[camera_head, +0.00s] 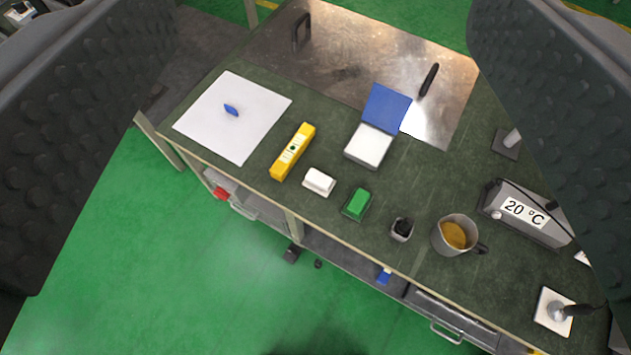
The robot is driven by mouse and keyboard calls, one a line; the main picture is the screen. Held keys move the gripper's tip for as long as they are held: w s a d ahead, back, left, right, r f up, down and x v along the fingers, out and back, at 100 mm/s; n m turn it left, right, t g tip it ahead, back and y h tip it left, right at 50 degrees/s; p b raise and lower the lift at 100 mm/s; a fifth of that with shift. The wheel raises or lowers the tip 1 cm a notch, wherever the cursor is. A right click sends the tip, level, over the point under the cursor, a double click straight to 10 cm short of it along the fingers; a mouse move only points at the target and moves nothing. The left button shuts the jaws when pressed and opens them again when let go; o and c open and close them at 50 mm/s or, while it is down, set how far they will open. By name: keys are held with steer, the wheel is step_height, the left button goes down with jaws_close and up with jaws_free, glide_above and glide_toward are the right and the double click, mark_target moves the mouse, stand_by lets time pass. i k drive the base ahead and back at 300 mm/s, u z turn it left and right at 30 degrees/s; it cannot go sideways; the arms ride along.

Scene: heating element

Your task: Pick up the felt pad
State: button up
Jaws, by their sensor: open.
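My gripper (312,110) is open, its two dark ridged fingers at the left and right edges of the view, with nothing between them close up. The workbench (300,225) lies well beyond them. I cannot tell for sure which thing is the felt pad. A green block on a dark base (357,203) lies near the bench's front edge. A small white block (319,182) lies just left of it. Behind them is an open flat case with a blue lid (387,108) and a pale grey pad-like surface (370,147).
A yellow bar (293,152) and a white sheet (210,132) with a blue object (231,109) lie left. A small cup (402,229), a metal jug (455,235) and a device reading 20 °C (525,212) stand right. A metal plate (350,60) covers the back.

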mark_target(317, 181)
steer(key=u, duration=0.5)
steer(key=k, duration=1.3)
steer(key=u, duration=0.05)
steer(key=i, duration=0.6)
steer(key=z, duration=0.55)
steer(key=i, duration=1.45)
steer(key=u, duration=0.5)
